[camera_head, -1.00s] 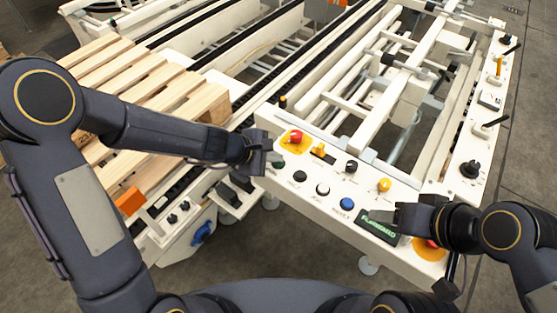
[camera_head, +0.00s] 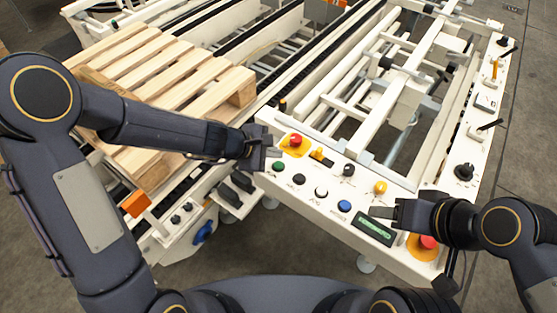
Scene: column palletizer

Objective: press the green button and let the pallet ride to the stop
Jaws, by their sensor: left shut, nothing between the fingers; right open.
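The green button (camera_head: 278,166) is at the left end of the white control panel (camera_head: 300,200). My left gripper (camera_head: 274,153) is shut and empty, with its tips just above the button in the picture; the button's face shows clear of them. The wooden pallet (camera_head: 185,68) lies on the chain conveyor (camera_head: 250,50) at upper left, partly hidden behind my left arm. My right gripper (camera_head: 382,212) is open and empty at the panel's right part, by the lit green display (camera_head: 375,228). I cannot make out which part is the stop.
Red emergency buttons (camera_head: 296,140) and (camera_head: 428,242) sit on yellow plates. Black, white and blue (camera_head: 344,206) buttons, a black knob (camera_head: 348,170) and a yellow knob (camera_head: 380,187) line the panel. An orange block (camera_head: 135,204) stands by the pallet's near side. A side panel (camera_head: 480,130) carries levers.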

